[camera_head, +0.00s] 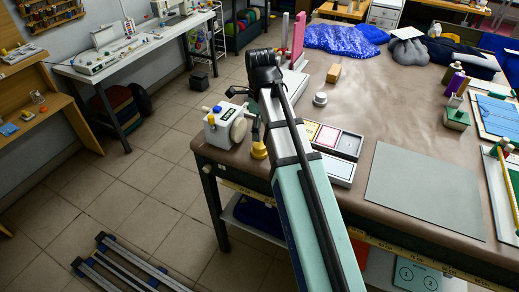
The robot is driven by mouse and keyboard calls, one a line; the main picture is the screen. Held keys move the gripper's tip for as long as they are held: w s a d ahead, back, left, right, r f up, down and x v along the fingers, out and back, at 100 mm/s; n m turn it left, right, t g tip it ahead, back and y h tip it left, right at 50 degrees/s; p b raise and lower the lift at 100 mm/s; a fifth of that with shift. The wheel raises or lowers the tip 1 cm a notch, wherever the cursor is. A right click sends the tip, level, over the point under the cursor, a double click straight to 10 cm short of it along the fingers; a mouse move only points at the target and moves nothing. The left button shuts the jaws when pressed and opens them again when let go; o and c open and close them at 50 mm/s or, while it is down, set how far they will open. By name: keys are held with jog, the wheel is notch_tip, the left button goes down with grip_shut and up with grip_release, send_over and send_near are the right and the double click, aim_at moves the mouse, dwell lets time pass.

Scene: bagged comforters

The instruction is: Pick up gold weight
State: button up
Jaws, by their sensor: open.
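The gold weight (259,151) is a small yellow-gold knobbed piece near the left edge of the brown table (330,112). My gripper (243,100) is open, seen small and dark at the far end of my arm. In the picture it lies above the gold weight and close to the white device. My arm covers part of the view right beside the weight. The fingertips are partly hidden, and the exact gap to the weight cannot be told.
A sectioned tray (340,170) and a grey mat (425,190) lie right of my arm. A small white-grey round piece (320,99) and a tan block (333,73) stand behind. Blue bagged fabric (345,38) lies at the back. Open floor is left.

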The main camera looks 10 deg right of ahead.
aim_at(260, 145)
jog(key=shift+f, duration=1.4)
jog(key=shift+s+a+f+p, duration=0.1)
jog(key=shift+s+f+p, duration=0.05)
jog(key=shift+f+p, duration=1)
jog(key=shift+f, duration=1.5)
jog(key=shift+c, duration=0.2)
jog(key=c, duration=1.4)
